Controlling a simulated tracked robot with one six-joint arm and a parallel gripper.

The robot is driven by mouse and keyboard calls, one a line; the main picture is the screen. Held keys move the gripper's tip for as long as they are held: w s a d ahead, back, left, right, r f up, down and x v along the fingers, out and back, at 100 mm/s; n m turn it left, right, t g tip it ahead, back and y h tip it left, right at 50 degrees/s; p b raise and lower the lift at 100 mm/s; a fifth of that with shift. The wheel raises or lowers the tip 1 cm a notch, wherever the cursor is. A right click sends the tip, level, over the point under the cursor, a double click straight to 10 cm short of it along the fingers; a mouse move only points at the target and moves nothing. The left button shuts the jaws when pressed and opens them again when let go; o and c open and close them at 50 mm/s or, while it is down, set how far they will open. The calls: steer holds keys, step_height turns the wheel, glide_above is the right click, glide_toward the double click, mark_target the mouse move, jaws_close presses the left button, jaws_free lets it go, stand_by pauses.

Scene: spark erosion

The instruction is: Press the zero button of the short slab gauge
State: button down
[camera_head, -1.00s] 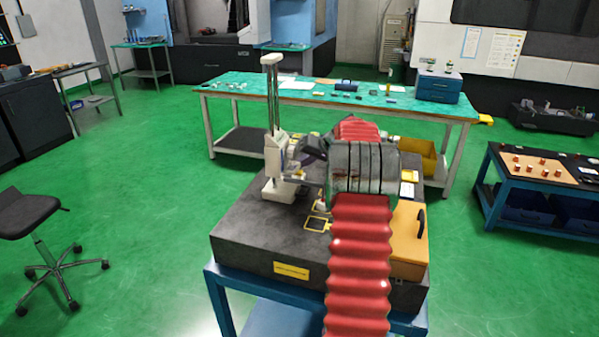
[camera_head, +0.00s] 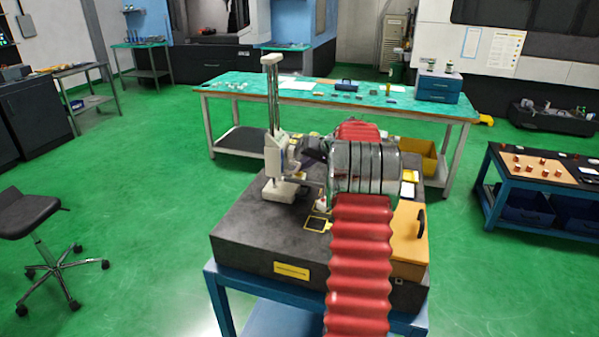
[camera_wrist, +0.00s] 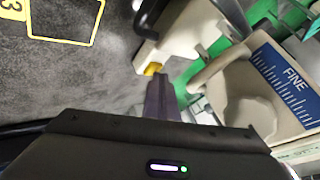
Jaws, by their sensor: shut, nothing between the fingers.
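A cream gauge with a tall bright column (camera_head: 274,95) stands on the dark granite slab (camera_head: 250,228). In the wrist view, a cream gauge part (camera_wrist: 183,28) with a black curved piece carries a small yellow button (camera_wrist: 154,68). My gripper (camera_wrist: 157,78) is shut and empty, its dark fingertips right at the yellow button; I cannot tell whether they touch. A second cream part with a blue FINE label (camera_wrist: 285,84) is to the right. In the head view my wrist hides much of the space beside the tall gauge, so I cannot tell which part belongs to the short gauge.
A yellow-framed dark square (camera_head: 318,223) lies on the slab; a yellow outline (camera_wrist: 62,20) shows in the wrist view. An orange box with a black handle (camera_head: 408,232) sits at the slab's right. A green-topped bench (camera_head: 240,86) stands behind.

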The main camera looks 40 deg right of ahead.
mark_target(302, 174)
steer(key=shift+r, duration=0.45)
step_height(302, 174, up, 6)
stand_by(1.0)
steer(key=shift+s, duration=0.15)
stand_by(0.7)
